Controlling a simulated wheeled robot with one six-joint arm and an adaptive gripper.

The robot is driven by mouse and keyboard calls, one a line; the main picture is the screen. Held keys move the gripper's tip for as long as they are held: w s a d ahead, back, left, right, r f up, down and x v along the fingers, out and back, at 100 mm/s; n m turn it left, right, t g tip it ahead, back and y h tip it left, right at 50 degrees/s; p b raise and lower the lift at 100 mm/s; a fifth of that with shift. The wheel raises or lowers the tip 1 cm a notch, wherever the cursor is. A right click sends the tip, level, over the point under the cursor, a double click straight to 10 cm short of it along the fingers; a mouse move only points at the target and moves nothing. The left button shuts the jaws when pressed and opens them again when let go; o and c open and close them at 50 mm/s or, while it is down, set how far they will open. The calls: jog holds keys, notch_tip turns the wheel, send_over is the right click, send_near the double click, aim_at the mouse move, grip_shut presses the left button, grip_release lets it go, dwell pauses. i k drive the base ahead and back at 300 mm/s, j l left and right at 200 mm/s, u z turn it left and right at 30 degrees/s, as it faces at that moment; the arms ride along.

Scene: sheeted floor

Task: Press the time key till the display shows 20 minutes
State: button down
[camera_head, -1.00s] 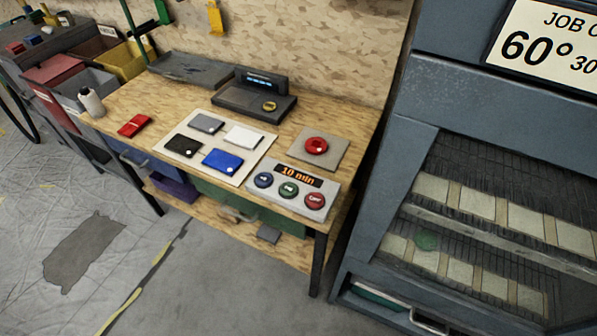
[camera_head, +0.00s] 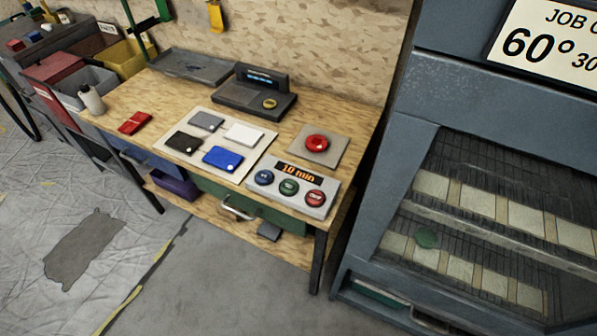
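A grey control box (camera_head: 318,212) lies at the front right corner of the wooden workbench. Its dark display (camera_head: 299,173) shows "10 min" in orange. Below the display are three round keys: a blue key (camera_head: 264,178) at left, a green key (camera_head: 289,187) in the middle and a red key (camera_head: 314,198) at right. Their labels are too small to read, so I cannot tell which is the time key. A job card (camera_head: 548,50) at the top right shows "60° 30", cut off by the picture edge. My gripper is not in view.
On the workbench (camera_head: 130,99), a red round button (camera_head: 317,143) on a grey plate is behind the box. A pale board (camera_head: 192,164) with several coloured pads, a dark terminal (camera_head: 255,100) and a bottle (camera_head: 91,101) stand left. A blue-grey oven (camera_head: 440,95) is right; open floor lies in front.

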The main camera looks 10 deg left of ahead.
aim_at(264, 177)
jog(key=i+j+u, duration=0.1)
jog(key=u, duration=0.25)
jog(key=i+j+u, duration=0.15)
jog(key=u, duration=0.2)
jog(key=i+j+u, duration=0.15)
jog(key=u, duration=0.2)
